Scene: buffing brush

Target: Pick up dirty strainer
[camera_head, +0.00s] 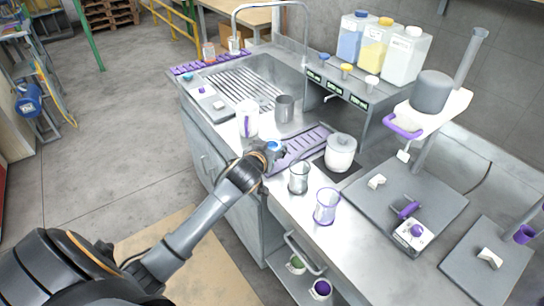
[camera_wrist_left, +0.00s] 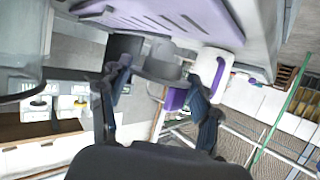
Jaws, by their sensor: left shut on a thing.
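My left gripper (camera_head: 272,150) is at the end of the arm reaching in from the left, over the counter beside the purple slatted mat (camera_head: 300,147). In the wrist view, the two dark fingers of the left gripper (camera_wrist_left: 163,78) stand either side of a grey round piece with a wide rim (camera_wrist_left: 158,70), which looks like the strainer. They are shut on it. In the head view a small blue-and-pale patch shows at the fingertips; the piece itself is mostly hidden, and dirt on it cannot be made out. My right gripper is not in view.
A white container with purple (camera_head: 247,122) and a grey metal cup (camera_head: 284,108) stand close behind the gripper. The sink (camera_head: 215,82) lies beyond.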

